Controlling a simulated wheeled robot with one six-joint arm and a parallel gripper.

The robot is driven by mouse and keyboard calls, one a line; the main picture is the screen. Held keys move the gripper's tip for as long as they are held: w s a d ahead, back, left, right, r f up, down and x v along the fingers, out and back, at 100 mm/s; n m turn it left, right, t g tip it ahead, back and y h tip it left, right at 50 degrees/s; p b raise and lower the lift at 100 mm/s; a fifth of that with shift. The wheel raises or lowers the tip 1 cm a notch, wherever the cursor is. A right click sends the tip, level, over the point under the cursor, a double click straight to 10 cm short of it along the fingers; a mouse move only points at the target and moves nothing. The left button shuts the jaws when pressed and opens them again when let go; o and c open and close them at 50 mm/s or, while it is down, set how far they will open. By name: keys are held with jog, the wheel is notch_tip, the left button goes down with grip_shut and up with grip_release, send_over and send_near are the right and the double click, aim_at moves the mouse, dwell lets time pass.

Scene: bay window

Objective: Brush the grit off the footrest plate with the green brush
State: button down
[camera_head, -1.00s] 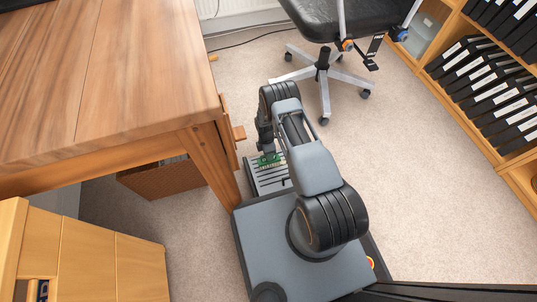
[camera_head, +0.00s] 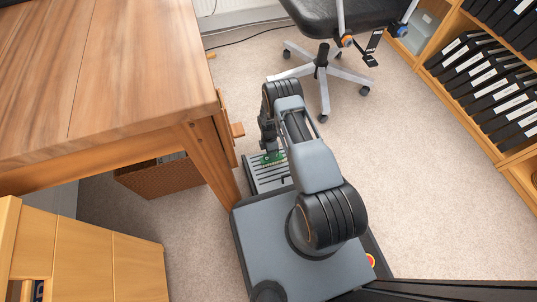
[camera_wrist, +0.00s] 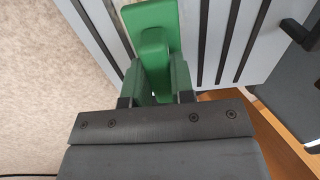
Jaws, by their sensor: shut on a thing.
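The footrest plate (camera_head: 267,179) is a grey plate with dark slots, on the floor by the desk leg. The green brush (camera_head: 273,157) is over the plate's far end in the head view, partly hidden by my arm. In the wrist view, my gripper (camera_wrist: 155,88) is shut on the green brush (camera_wrist: 154,45), with the grey, black-striped plate (camera_wrist: 213,42) behind it. I cannot tell whether the bristles touch the plate. I cannot make out any grit in either view.
The wooden desk (camera_head: 110,75) and its leg (camera_head: 210,160) stand close on the left. A wicker basket (camera_head: 160,180) sits under the desk. The office chair's wheeled base (camera_head: 322,72) is beyond the plate. Carpet (camera_head: 430,190) is clear on the right, before the shelf of binders (camera_head: 490,95).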

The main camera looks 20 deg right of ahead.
aim_at(281, 155)
jog(key=shift+d+b, duration=0.55)
jog(key=shift+d, duration=1.6)
jog(key=shift+d+f, duration=0.1)
jog(key=shift+d, duration=2.9)
jog(key=shift+a, duration=0.15)
